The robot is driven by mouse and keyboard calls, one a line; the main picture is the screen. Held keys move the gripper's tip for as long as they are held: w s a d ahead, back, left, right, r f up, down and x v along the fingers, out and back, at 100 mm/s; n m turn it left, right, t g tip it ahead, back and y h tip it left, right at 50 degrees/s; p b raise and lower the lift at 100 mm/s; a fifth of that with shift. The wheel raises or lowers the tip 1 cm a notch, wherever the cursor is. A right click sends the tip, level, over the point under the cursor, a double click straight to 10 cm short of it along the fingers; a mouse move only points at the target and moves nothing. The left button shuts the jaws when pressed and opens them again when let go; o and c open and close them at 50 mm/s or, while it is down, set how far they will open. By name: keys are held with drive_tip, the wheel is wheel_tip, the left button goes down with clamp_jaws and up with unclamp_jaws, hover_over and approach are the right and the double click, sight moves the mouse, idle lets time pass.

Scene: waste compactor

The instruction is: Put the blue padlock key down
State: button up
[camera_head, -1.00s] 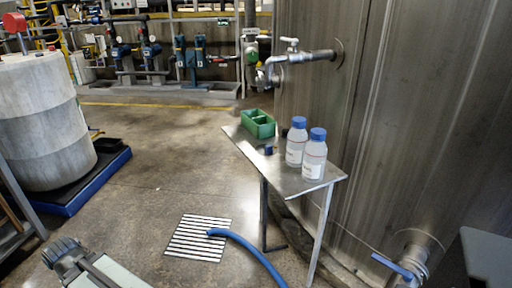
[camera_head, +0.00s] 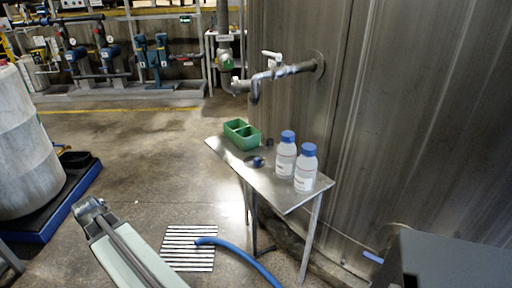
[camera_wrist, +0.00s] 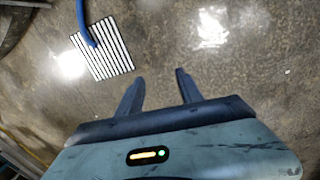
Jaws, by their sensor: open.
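My gripper (camera_wrist: 160,88) is open in the wrist view, with its two dark fingers apart and nothing between them. Below it is bare wet floor. I cannot make out a blue padlock key in either view. A small dark blue item (camera_head: 255,161) lies on the steel table (camera_head: 306,197) in the head view, too small to name. A small dark item (camera_head: 269,142) is near the back edge of the same table.
Two blue-capped bottles, one on the left (camera_head: 286,160) and one on the right (camera_head: 305,170), and a green divided tray (camera_head: 241,134) stand on the table. A blue hose (camera_head: 240,252) runs to a floor grate (camera_head: 187,249). A tank wall (camera_head: 400,110) rises behind.

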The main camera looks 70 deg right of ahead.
drive_tip(key=s+d+r+n+p, duration=0.1)
drive_tip(key=s+d+r+p, duration=0.25)
drive_tip(key=d, duration=0.35)
drive_tip(key=s+d+r+n+h+p, duration=0.1)
drive_tip(key=s+d+r+p, duration=0.1)
drive_tip(key=d+r, duration=0.4)
drive_tip(key=s+d+r+n+p, duration=0.1)
drive_tip(key=s+d+r+p, duration=0.15)
drive_tip(key=d, duration=0.65)
drive_tip(key=n+g+h+p, duration=0.1)
drive_tip(key=n+g+p, duration=0.3)
drive_tip(key=p, duration=0.6)
approach(258, 158)
drive_tip(key=s+f+n+t, duration=0.1)
drive_tip(key=s+f, duration=0.1)
drive_tip(key=f+b, duration=0.1)
drive_tip(key=d+f+b, duration=0.1)
drive_tip(key=shift+d+f+b, duration=0.1)
drive_tip(key=shift+f+b, duration=0.05)
drive_tip(key=shift+b, duration=0.25)
drive_tip(key=b+x, duration=0.5)
drive_tip(key=shift+d+f, duration=0.1)
drive_tip(key=shift+f, duration=0.2)
drive_tip(key=shift+r, duration=0.2)
clamp_jaws()
